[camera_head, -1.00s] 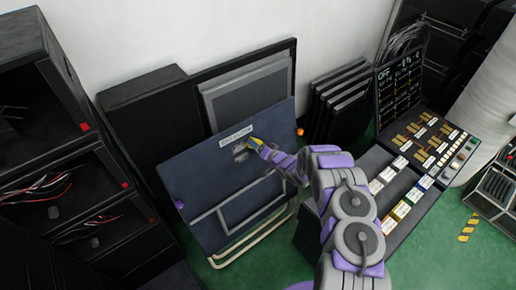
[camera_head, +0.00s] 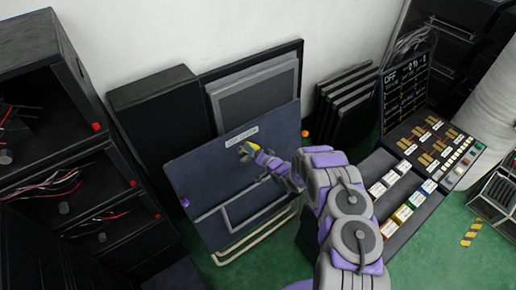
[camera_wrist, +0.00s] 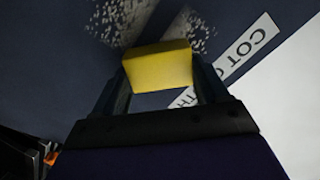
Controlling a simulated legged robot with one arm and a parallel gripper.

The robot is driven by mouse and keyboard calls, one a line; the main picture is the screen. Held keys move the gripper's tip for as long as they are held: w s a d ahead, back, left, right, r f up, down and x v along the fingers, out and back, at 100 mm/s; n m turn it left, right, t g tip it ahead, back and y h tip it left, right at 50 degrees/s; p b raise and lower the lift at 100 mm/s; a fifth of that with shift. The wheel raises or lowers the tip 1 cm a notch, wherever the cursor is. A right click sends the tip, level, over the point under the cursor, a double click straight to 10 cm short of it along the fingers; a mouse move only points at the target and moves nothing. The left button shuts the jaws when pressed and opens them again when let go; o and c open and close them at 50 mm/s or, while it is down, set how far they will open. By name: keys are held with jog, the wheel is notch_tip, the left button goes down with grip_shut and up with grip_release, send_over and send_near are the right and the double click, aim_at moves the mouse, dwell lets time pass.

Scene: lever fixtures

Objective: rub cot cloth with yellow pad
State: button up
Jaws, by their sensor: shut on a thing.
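The cot cloth (camera_head: 195,180) is a dark blue sheet on a tilted frame, with a white label strip (camera_head: 241,136) near its top. In the wrist view, the label (camera_wrist: 248,50) partly reads "COT", and pale speckled patches (camera_wrist: 192,30) mark the cloth (camera_wrist: 50,60) beyond the pad. My gripper (camera_head: 256,153) is at the upper part of the cloth, just below the label. I cannot tell whether the pad touches the cloth.
A control panel (camera_head: 425,150) with coloured switches stands to the right. Black racks with loose wires (camera_head: 45,185) stand at the left. Dark panels (camera_head: 345,100) lean on the wall behind. The green floor (camera_head: 440,250) is open at the lower right.

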jog(key=shift+s+a+r+p, duration=0.1)
jog(key=shift+s+a+p, duration=0.65)
jog(key=shift+a, duration=0.4)
jog(key=shift+s+a+r+p, duration=0.1)
jog(key=shift+s+a+p, duration=0.5)
jog(key=shift+s+a, duration=0.4)
jog(key=shift+s+a+f+p, duration=0.1)
jog(key=shift+s+a+p, duration=0.25)
jog(key=shift+a, duration=0.25)
jog(key=shift+s+a+p, duration=0.25)
jog(key=shift+a+p, duration=0.05)
jog(key=shift+a, duration=0.3)
jog(key=shift+s+a+f+p, duration=0.1)
jog(key=shift+s+a+p, duration=0.25)
jog(key=shift+a, duration=0.25)
jog(key=shift+p+v, duration=0.5)
jog(key=shift+v, duration=2.45)
jog(key=shift+d, duration=0.1)
jog(key=shift+v, duration=1.4)
jog(key=shift+r, duration=0.15)
